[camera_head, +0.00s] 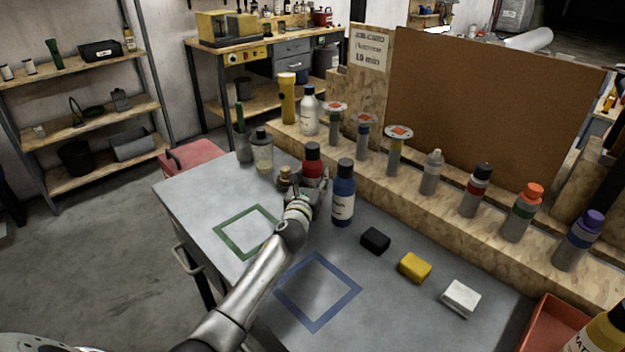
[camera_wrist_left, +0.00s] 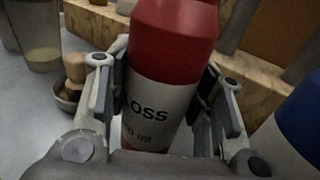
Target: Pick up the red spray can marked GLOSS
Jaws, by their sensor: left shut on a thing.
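The red spray can (camera_head: 312,158) stands on the grey bench top, with a black cap. In the left wrist view the red can (camera_wrist_left: 172,40) fills the middle, and its white label shows the letters "OSS". My left gripper (camera_head: 309,187) is at the can, with one finger on each side of it. In the left wrist view the left gripper (camera_wrist_left: 160,105) is shut on the can at label height. The can's lower part is hidden behind the gripper. My right gripper is not in view.
A blue can (camera_head: 343,195) stands close on the right. A clear jar (camera_head: 262,152) and a small brush in a bowl (camera_head: 285,178) are on the left. Black (camera_head: 375,241), yellow (camera_head: 414,267) and white (camera_head: 460,298) blocks lie to the right. A wooden ledge with several cans runs behind.

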